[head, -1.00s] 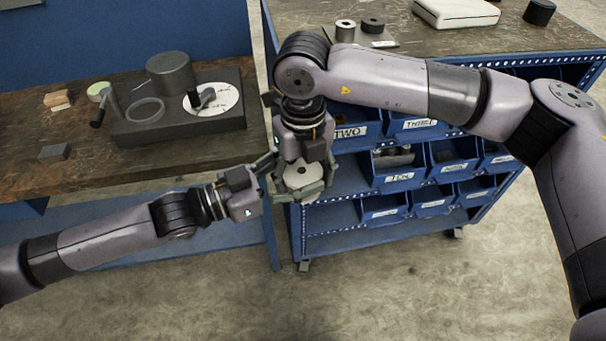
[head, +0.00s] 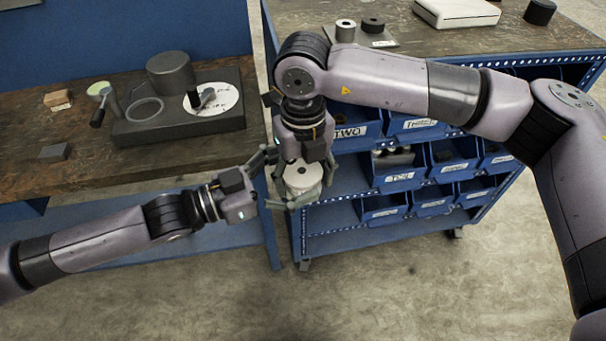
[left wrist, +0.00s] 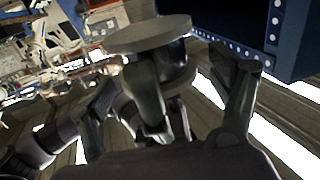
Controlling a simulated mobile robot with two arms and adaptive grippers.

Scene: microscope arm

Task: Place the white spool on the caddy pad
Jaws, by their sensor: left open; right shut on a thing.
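The white spool (head: 304,177) is a pale disc with a small centre hole, held in the air in front of the blue cart. My right gripper (head: 303,160) comes down from above and is shut on it. My left gripper (head: 279,178) is open at the spool's left, its fingers spread to either side. In the left wrist view the spool (left wrist: 148,36) shows its flanges, with a dark finger across its middle, between my open left fingers (left wrist: 178,78). A flat pad (head: 385,43) on the cart top bears a grey spool (head: 345,31) and a dark spool (head: 372,25).
The cart (head: 350,242) has blue bins with labels such as TWO below its top. A white box (head: 455,12) and black cylinder (head: 539,12) stand on it. The left bench (head: 100,172) bears a dark fixture (head: 150,130) and small blocks. Open floor lies in front.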

